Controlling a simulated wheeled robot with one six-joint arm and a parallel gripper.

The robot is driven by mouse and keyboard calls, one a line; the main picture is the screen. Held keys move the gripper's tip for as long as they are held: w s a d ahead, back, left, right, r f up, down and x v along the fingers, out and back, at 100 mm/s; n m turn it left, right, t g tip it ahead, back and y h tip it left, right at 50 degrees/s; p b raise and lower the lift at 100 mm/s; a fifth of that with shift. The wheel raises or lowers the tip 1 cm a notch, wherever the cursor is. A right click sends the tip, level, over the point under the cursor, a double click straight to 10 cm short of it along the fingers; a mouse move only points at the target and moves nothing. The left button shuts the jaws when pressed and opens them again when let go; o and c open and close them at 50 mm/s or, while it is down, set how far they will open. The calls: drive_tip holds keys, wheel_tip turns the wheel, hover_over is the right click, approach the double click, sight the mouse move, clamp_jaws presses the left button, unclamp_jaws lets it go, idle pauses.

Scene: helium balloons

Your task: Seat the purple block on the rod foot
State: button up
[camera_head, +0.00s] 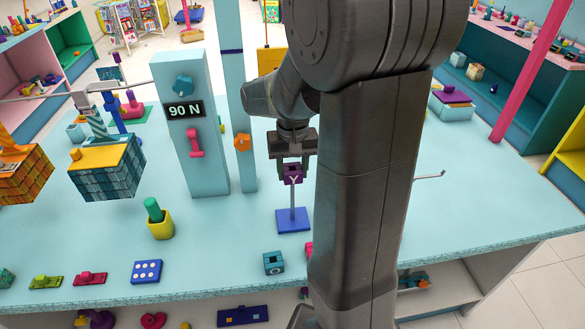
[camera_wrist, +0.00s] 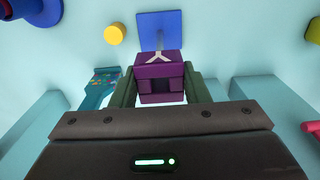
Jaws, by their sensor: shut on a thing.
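The purple block (camera_head: 292,175), marked with a white Y, is between the fingers of my gripper (camera_head: 293,167), which is shut on it. In the wrist view the block (camera_wrist: 159,82) shows a dark square opening and is held between both fingers. The rod foot (camera_head: 293,220) is a blue square plate on the table with a thin grey upright rod. The block is at the rod's top, in line with it in the head view. Whether the rod enters the block or only meets its underside, I cannot tell. The blue plate (camera_wrist: 172,26) also shows beyond the block in the wrist view.
A teal block with a hole (camera_head: 273,263) lies in front of the foot. A yellow cup (camera_head: 160,226) and a white-dotted blue block (camera_head: 147,271) stand left. A pale pillar reading 90 N (camera_head: 205,150) stands behind left.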

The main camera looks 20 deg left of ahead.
drive_tip(key=shift+f+b, duration=3.4)
drive_tip(key=shift+f, duration=1.5)
drive_tip(key=o, duration=1.1)
wheel_tip(320, 180, up, 14)
drive_tip(key=shift+f, duration=0.1)
wheel_tip(320, 180, down, 14)
drive_tip(key=shift+r, duration=0.15)
drive_tip(key=shift+r+p, duration=0.4)
drive_tip(key=shift+r, duration=0.05)
